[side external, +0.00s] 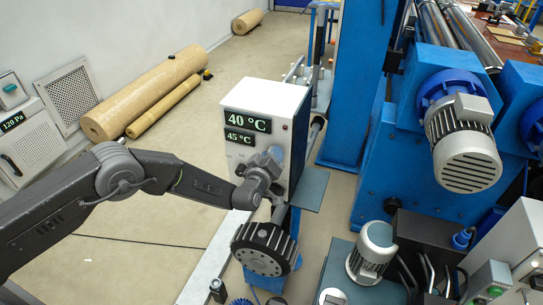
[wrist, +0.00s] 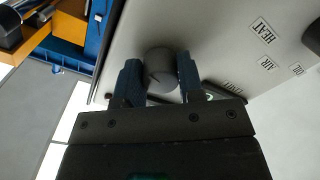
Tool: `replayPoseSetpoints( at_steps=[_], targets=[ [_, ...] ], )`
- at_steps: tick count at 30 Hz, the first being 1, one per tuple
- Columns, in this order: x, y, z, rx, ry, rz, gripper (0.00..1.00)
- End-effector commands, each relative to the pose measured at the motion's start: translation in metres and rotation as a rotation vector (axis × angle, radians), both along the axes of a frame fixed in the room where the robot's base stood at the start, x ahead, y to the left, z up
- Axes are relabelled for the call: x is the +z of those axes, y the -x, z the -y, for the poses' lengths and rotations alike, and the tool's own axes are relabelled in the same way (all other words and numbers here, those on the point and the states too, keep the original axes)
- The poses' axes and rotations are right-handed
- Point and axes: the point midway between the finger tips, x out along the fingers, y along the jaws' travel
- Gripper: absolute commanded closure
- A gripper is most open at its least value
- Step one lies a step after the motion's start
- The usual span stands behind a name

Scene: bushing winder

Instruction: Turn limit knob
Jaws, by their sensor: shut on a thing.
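The limit knob (wrist: 161,68) is a dark grey round knob on the pale panel of the control box (side external: 267,101). In the wrist view it sits between the two blue-padded fingers of my gripper (wrist: 160,80), which is shut on it. A short mark shows on the knob's face. In the side view my gripper (side external: 272,166) is at the lower front of the box and hides the knob. The upper display (side external: 247,121) reads 40 °C and the lower display (side external: 241,137) reads 45 °C.
Panel labels such as HEAT (wrist: 260,31) show tilted in the wrist view. A black ribbed wheel (side external: 264,248) is below my gripper. Blue machinery with a motor (side external: 461,140) stands to the right. Brown rolls (side external: 145,95) lie on open floor at the left.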

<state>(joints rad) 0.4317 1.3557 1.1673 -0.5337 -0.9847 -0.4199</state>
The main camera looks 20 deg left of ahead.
Motion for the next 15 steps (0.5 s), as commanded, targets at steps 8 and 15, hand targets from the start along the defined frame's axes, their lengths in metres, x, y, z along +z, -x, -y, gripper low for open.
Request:
replayPoseSetpoints(
  at_steps=[8, 15],
  targets=[
    [0.0002, -0.0004, 0.0001, 0.0, -0.254, 0.0, 0.89],
    [0.0001, -0.0003, 0.0001, 0.0, -0.436, 0.0, 0.89]
  ],
)
